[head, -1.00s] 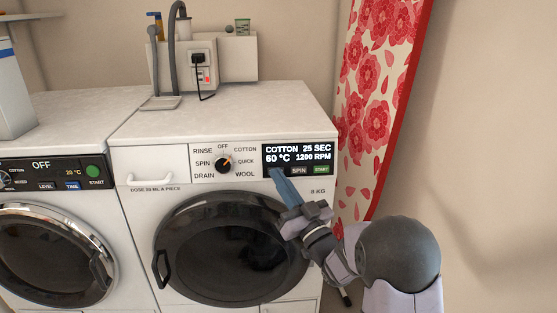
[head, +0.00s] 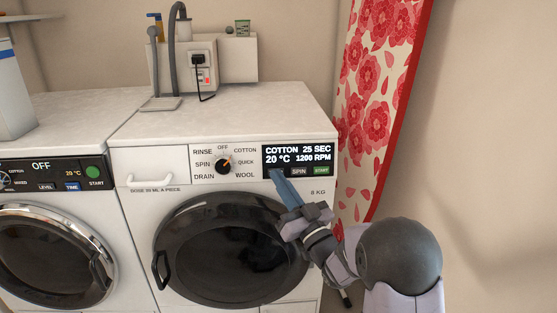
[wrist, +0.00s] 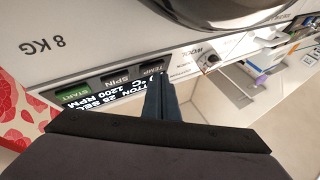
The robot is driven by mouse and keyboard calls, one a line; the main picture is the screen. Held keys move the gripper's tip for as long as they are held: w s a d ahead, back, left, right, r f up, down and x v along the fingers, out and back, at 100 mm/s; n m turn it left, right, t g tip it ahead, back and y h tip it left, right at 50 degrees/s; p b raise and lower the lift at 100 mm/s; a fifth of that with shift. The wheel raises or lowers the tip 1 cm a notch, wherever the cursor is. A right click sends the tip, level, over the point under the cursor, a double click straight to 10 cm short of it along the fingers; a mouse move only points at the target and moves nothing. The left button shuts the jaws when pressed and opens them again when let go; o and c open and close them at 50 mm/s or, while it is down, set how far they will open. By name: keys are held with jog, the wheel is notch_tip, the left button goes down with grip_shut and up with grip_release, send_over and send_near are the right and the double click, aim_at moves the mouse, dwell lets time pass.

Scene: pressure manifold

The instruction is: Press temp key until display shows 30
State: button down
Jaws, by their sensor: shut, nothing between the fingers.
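The temp key is hidden behind my gripper in the head view. In the wrist view the TEMP key (wrist: 153,66) shows at the end of the row with SPIN and START, upside down. My gripper (head: 276,174) is shut and empty, its blue fingertips at the temp key. In the wrist view the tips (wrist: 160,78) lie right by the key's edge. I cannot tell whether they touch it.
The SPIN key (head: 299,171) and green START key (head: 321,170) sit just right of my fingertips. The program dial (head: 223,166) is to the left. A second washer (head: 50,175) stands at the left, and a floral ironing board (head: 375,110) at the right.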

jog(key=shift+s+r, duration=0.1)
jog(key=shift+s, duration=0.25)
jog(key=shift+s, duration=0.1)
jog(key=shift+s+r, duration=0.25)
jog(key=shift+s, duration=0.7)
jog(key=shift+s+r, duration=0.25)
jog(key=shift+s, duration=0.65)
jog(key=shift+s+r, duration=0.25)
jog(key=shift+s, duration=0.7)
